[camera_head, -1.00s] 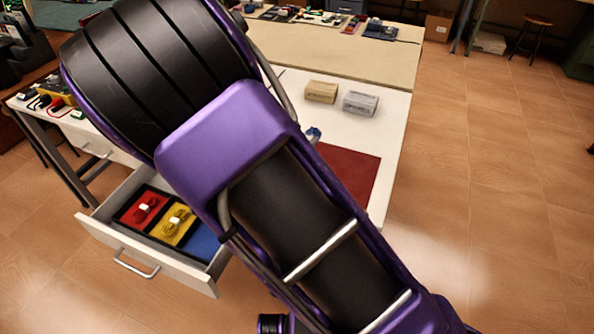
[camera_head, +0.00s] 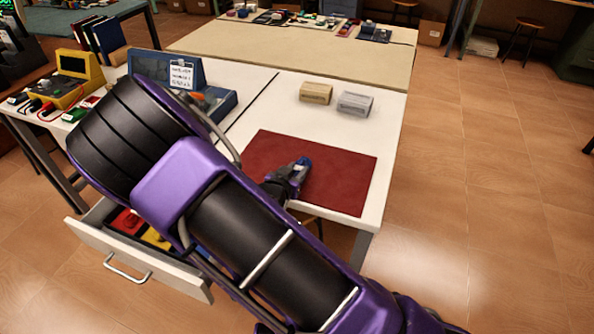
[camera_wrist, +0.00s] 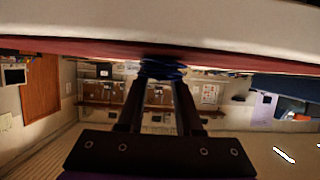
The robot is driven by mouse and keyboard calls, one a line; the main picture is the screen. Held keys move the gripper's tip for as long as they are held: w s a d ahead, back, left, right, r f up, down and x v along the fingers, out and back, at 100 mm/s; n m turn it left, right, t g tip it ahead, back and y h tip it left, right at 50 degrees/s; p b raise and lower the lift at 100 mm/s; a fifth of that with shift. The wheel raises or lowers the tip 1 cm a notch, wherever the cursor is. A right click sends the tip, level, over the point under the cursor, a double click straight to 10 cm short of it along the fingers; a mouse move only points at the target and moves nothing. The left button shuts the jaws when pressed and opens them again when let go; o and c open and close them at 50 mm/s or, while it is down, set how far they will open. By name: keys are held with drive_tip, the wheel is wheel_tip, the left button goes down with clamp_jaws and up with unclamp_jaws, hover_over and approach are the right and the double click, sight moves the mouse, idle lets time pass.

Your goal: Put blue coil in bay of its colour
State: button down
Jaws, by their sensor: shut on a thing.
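My gripper (camera_head: 297,172) is over the red mat (camera_head: 345,185) on the white table, shut on the blue coil (camera_head: 304,161). In the wrist view, the blue coil (camera_wrist: 162,69) sits between the fingertips (camera_wrist: 160,80), close to the mat; I cannot tell whether it touches. The open drawer (camera_head: 150,262) below the table holds a red bay (camera_head: 125,221) and a yellow bay (camera_head: 157,238). My arm covers most of the drawer's right part, and only a sliver of the blue bay (camera_head: 203,254) shows.
A tan box (camera_head: 316,93) and a grey box (camera_head: 355,103) stand behind the mat. A blue case (camera_head: 205,95) and a yellow instrument (camera_head: 75,75) stand farther left. The mat's right part is clear. Open floor lies to the right.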

drive_tip(key=shift+f, duration=0.15)
drive_tip(key=c, duration=0.6)
unclamp_jaws()
